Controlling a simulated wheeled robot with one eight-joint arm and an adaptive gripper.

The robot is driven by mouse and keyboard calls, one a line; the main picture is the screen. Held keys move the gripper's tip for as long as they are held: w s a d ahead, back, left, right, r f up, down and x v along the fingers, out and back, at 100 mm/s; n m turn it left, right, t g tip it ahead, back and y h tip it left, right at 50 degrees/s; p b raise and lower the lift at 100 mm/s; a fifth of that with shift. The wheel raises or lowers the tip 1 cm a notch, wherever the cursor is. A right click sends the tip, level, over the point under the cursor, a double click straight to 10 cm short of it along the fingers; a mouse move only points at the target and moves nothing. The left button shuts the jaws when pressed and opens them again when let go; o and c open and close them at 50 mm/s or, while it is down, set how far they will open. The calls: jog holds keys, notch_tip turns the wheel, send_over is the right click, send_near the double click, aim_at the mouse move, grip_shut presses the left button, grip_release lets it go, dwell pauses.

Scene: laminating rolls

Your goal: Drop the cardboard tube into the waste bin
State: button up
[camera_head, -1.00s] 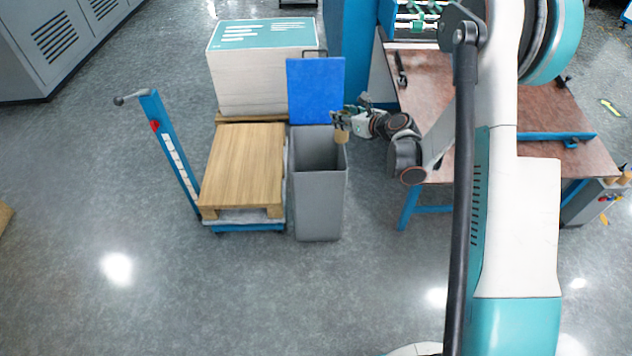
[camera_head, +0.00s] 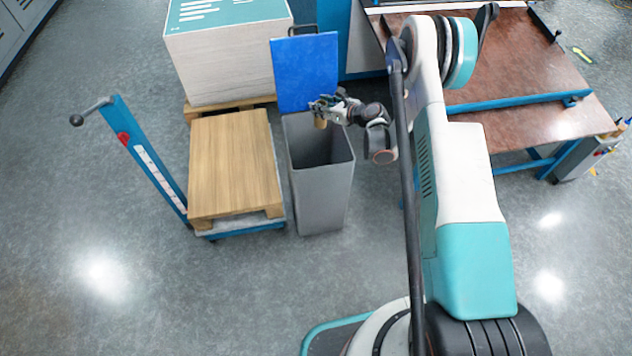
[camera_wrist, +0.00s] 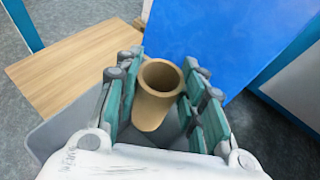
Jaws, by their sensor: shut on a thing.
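The brown cardboard tube (camera_wrist: 156,105) stands between the two finger pads of my gripper (camera_wrist: 162,100) in the wrist view, its open end facing the camera. My gripper (camera_head: 322,108) is shut on it. In the head view the tube (camera_head: 320,123) hangs from the gripper above the mouth of the grey waste bin (camera_head: 320,200), near the bin's back edge. The bin's blue lid (camera_head: 306,72) stands up open behind it. In the wrist view the bin's rim is partly hidden by my gripper.
Left of the bin is a blue pallet truck (camera_head: 147,155) carrying a wooden pallet (camera_head: 232,165). A paper stack (camera_head: 232,60) stands behind on another pallet. A brown-topped table (camera_head: 530,75) is at the right. The floor in front is clear.

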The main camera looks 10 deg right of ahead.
notch_tip(320, 180, down, 5)
jog(key=shift+r+b, duration=0.1)
jog(key=shift+b, duration=0.75)
jog(key=o, duration=1)
jog(key=v, duration=0.7)
jog(key=shift+s, duration=0.2)
jog(key=shift+d+r, duration=0.15)
